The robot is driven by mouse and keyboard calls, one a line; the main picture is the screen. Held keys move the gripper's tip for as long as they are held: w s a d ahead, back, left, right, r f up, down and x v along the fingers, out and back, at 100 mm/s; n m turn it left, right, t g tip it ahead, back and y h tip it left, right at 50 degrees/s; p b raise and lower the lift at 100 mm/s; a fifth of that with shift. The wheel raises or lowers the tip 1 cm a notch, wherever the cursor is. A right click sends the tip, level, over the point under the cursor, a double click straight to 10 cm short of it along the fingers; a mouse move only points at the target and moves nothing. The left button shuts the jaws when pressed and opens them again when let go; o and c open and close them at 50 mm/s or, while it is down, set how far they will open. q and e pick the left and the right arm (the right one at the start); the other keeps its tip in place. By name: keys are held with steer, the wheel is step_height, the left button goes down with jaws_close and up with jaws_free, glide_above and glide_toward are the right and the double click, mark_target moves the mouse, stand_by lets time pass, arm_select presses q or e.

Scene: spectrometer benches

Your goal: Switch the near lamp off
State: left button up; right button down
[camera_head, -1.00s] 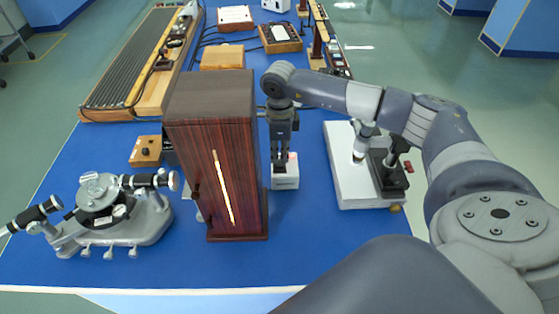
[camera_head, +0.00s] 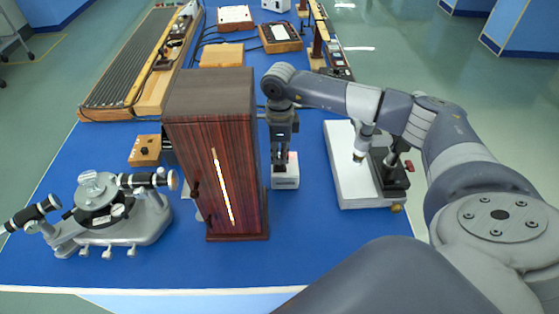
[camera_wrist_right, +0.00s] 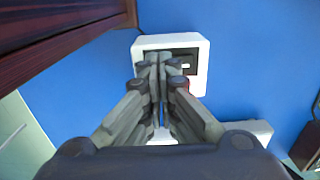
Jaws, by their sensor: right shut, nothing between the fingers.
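A tall dark wooden lamp housing (camera_head: 187,160) stands at the near middle of the blue bench. Its front slit (camera_head: 222,188) glows bright. Just right of it is a small white switch box (camera_head: 286,181). In the right wrist view, the white switch box (camera_wrist_right: 150,42) has a dark panel on top with a rocker and a bit of red. My right gripper (camera_head: 281,160) points down over this box, shut and empty. In the right wrist view, the fingertips (camera_wrist_right: 160,64) overlap the dark panel and hide part of it; contact cannot be told. My left gripper is not in view.
A grey spectrometer (camera_head: 105,215) stands at the near left. A small wooden box (camera_head: 145,150) is left of the housing. Blue bench surface is bare in front of the white box.

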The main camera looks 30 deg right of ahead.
mark_target(280, 164)
steer(key=shift+f+b, duration=0.5)
steer(key=shift+f, duration=0.2)
steer(key=shift+r, duration=0.15)
steer(key=shift+r+p, duration=2.1)
steer(key=shift+r, duration=1.35)
